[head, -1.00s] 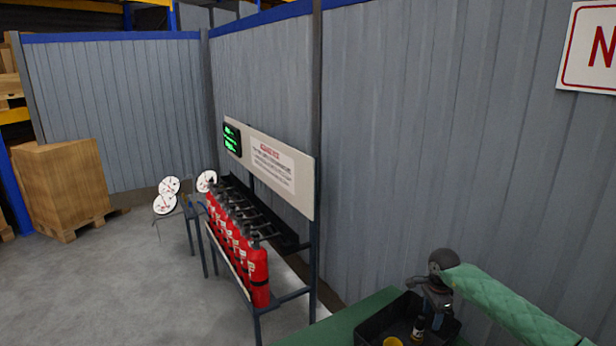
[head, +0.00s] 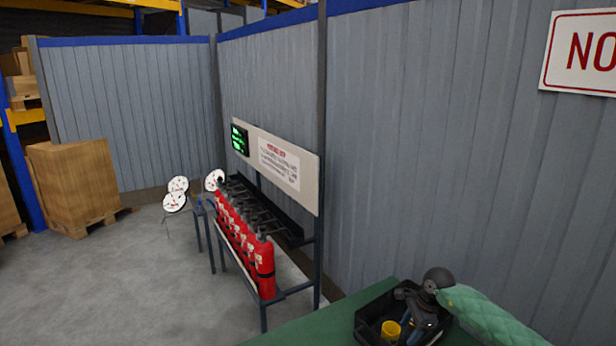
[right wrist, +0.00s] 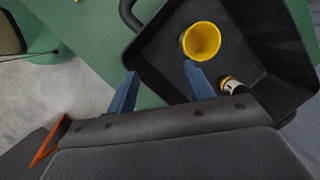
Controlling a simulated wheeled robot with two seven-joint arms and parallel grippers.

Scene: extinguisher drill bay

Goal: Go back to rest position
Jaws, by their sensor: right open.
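My right gripper (right wrist: 158,90) is open over the near edge of a black tray, with its two blue fingers apart and nothing seen between them. In the head view my right arm, in a green quilted sleeve, comes in from the lower right, and the right gripper (head: 408,318) is over the black tray (head: 366,316). A yellow cup (head: 391,330) is in the tray; it also shows in the right wrist view (right wrist: 202,41), just beyond the fingers. My left gripper is out of view.
The tray stands on a green table (head: 312,326). A rack with several red extinguishers (head: 263,268) and a sign board (head: 276,160) stands left of it. Round white gauges (head: 176,202) are farther back. A corrugated wall (head: 440,140) rises behind the table.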

